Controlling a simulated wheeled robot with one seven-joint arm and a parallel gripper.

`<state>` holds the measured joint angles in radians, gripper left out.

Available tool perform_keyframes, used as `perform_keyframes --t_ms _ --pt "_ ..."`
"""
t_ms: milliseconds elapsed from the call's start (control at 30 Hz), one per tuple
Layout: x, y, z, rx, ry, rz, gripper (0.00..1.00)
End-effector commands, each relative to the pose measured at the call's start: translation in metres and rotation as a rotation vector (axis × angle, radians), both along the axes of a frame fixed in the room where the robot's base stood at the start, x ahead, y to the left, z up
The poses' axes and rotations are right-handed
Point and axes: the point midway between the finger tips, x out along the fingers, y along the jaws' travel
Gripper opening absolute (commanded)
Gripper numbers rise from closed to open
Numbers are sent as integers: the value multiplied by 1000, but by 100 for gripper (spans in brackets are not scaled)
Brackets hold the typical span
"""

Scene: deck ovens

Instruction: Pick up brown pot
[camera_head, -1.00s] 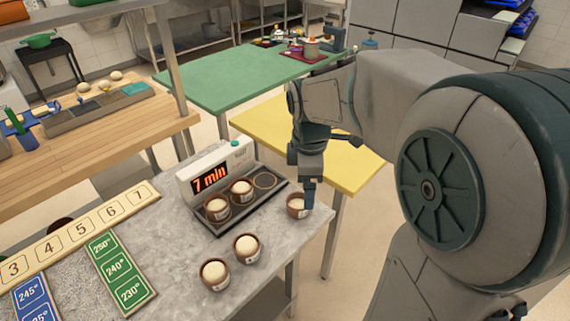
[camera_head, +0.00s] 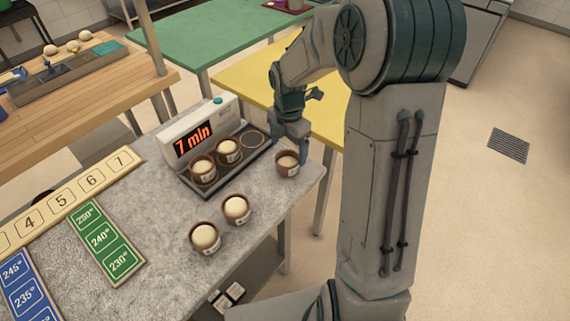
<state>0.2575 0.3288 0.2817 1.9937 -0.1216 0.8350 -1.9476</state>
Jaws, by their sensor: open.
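A brown pot (camera_head: 288,165) with a pale domed top stands upright on the grey counter, right of the timer's tray and near the counter's right edge. My gripper (camera_head: 296,150) is open, pointing down at this pot's far side. I cannot tell whether a finger touches it. Two similar brown pots, the left one (camera_head: 203,169) and the right one (camera_head: 228,151), sit on the dark tray (camera_head: 218,186). The tray's third ring (camera_head: 253,142) is empty. Two more brown pots, one (camera_head: 205,238) in front and one (camera_head: 236,209) behind it, stand on the open counter.
The timer (camera_head: 198,133) reads "7 min" behind the tray. A number strip (camera_head: 70,197) and green (camera_head: 104,242) and blue (camera_head: 28,290) temperature boards lie at left. Yellow (camera_head: 262,90) and green (camera_head: 190,42) tables stand beyond. Bare counter lies front of the right pot.

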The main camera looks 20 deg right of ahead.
Motion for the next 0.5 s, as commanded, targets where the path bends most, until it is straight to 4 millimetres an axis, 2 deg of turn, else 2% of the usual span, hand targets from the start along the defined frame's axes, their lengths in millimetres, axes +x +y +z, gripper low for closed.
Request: perform_keyframes --t_ms 167,500 --pt "0 1 -12 0 2 2 88" --pt "3 0 -56 0 2 5 88"
